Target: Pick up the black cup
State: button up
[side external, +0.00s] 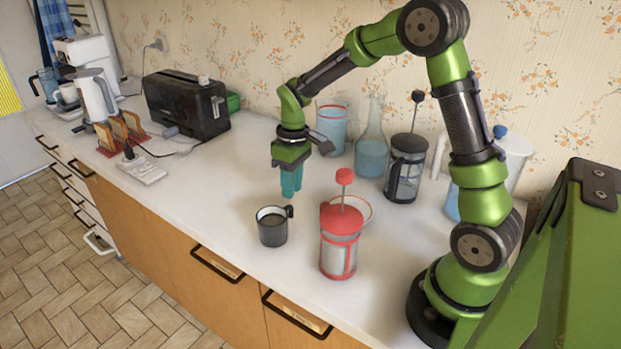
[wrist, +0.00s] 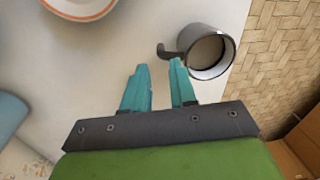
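The black cup (side external: 271,227) stands upright on the white counter near its front edge, with its handle towards my gripper. In the wrist view the cup (wrist: 209,52) is at the upper right, its handle just beyond the right fingertip. My gripper (side external: 291,188) is above the counter, behind and slightly right of the cup in the side view. In the wrist view its teal fingers (wrist: 159,68) are apart with nothing between them. I cannot tell whether the right fingertip touches the handle.
A red French press (side external: 339,245) stands right of the cup, with a red-rimmed plate (side external: 362,207) behind it. A black French press (side external: 405,170), a flask (side external: 371,150) and a blue container (side external: 331,124) stand near the wall.

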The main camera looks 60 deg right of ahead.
aim_at(291, 218)
jog(key=shift+a+f, duration=0.2)
jog(key=shift+f, duration=1.6)
jog(key=shift+a+f, duration=0.2)
jog(key=shift+f, duration=1.55)
grip_shut()
jog(key=shift+r, duration=0.1)
